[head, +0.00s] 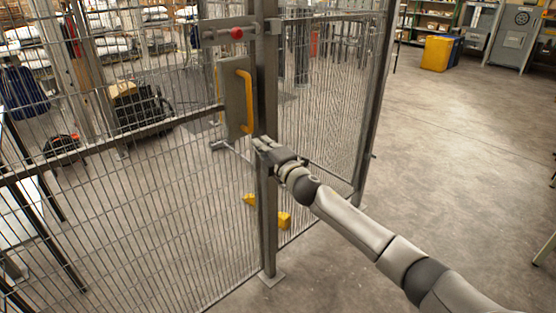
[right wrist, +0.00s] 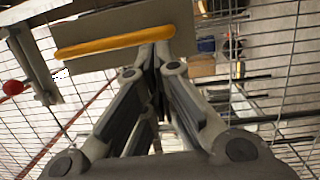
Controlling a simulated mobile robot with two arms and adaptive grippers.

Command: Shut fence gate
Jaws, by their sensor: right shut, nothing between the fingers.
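The mesh fence gate (head: 150,190) fills the left of the head view. Near a grey upright post (head: 266,210) it carries a grey plate with a yellow handle (head: 246,100). Above that is a latch plate (head: 222,32) with a red knob (head: 237,33). My right gripper (head: 262,146) is in front of the post, just below the handle. In the right wrist view its shut, empty fingers (right wrist: 158,52) point toward the yellow handle (right wrist: 110,46) and grey plate; I cannot tell whether they touch. The red knob (right wrist: 13,87) is at left there. My left gripper is out of view.
More mesh fence (head: 320,110) continues behind and right of the post. A yellow bin (head: 437,53) stands far right. The concrete floor at right is clear.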

